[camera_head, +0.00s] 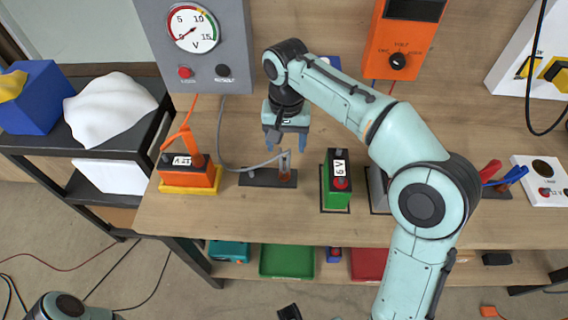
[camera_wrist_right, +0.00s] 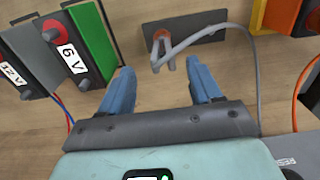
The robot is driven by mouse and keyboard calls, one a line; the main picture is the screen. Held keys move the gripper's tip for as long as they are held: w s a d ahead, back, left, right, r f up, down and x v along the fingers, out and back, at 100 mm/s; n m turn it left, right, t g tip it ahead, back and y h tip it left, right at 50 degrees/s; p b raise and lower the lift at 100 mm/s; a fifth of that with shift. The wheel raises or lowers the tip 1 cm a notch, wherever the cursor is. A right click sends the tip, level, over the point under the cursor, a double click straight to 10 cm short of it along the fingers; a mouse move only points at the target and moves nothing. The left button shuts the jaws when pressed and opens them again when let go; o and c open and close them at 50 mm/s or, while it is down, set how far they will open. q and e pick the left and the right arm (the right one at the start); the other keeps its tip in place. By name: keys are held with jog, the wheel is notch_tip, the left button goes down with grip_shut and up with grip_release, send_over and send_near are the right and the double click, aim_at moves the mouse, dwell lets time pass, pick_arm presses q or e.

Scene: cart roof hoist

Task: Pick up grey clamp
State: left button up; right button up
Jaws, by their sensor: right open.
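The grey clamp (camera_head: 285,160) stands on a dark flat base (camera_head: 256,178) on the wooden bench, with a grey cable running from it to the left and up to the voltmeter box. It also shows in the right wrist view (camera_wrist_right: 163,52), near a copper-coloured post on the base. My right gripper (camera_head: 286,145) is open and empty, just above and behind the clamp. In the right wrist view its two blue fingers (camera_wrist_right: 160,72) point toward the clamp, which lies between and slightly beyond the tips.
An orange battery (camera_head: 190,175) stands left of the base, and a green 6 V battery (camera_head: 335,180) stands to its right. Red and blue clamps (camera_head: 500,178) lie further right. Bare bench lies in front.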

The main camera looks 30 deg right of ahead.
aim_at(285, 158)
jog(key=shift+w+f, duration=0.15)
jog(key=shift+f, duration=0.8)
jog(key=shift+w+f+b, duration=0.1)
jog(key=shift+f+b, duration=0.55)
jog(key=shift+f, duration=2)
grip_shut()
